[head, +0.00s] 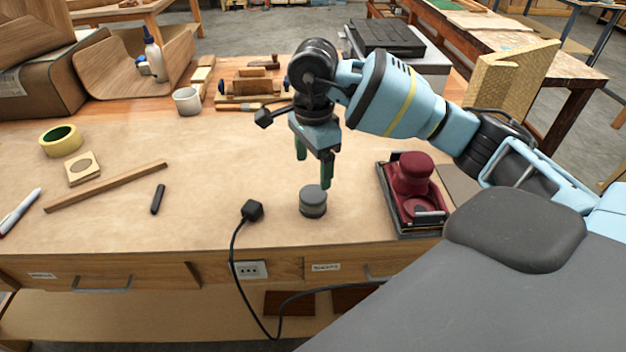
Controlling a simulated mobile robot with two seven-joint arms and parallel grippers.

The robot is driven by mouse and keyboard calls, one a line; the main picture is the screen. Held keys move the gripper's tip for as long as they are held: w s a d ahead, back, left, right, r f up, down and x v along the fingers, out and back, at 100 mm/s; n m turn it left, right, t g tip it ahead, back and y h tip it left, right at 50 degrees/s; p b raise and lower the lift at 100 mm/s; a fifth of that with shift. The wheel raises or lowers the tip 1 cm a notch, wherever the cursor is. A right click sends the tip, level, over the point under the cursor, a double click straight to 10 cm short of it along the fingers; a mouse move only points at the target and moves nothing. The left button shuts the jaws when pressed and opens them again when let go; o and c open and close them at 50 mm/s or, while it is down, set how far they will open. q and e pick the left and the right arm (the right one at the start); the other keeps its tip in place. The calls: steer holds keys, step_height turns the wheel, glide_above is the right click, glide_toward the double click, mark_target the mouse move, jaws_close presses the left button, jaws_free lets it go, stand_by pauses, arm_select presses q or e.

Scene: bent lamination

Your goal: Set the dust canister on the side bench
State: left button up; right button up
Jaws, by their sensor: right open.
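A small dark grey cylinder (313,203), which looks like the dust canister, stands upright on the workbench (220,215) near its front edge. My right gripper (313,169) points down just above the canister. Its green-tipped fingers are apart with nothing between them, and they look clear of the canister. A worn wooden bench (572,72) stands at the right behind my right arm; I cannot tell for sure that it is the side bench. My left gripper is not in view.
A red sander (412,180) sits in a tray right of the canister. A black plug (252,210) and its cord lie left of it. A mug (187,101), a wood plane (250,85) and yellow tape (61,141) are farther off. A woven-looking panel (510,80) stands at right.

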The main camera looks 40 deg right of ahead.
steer(key=shift+r, duration=1.9)
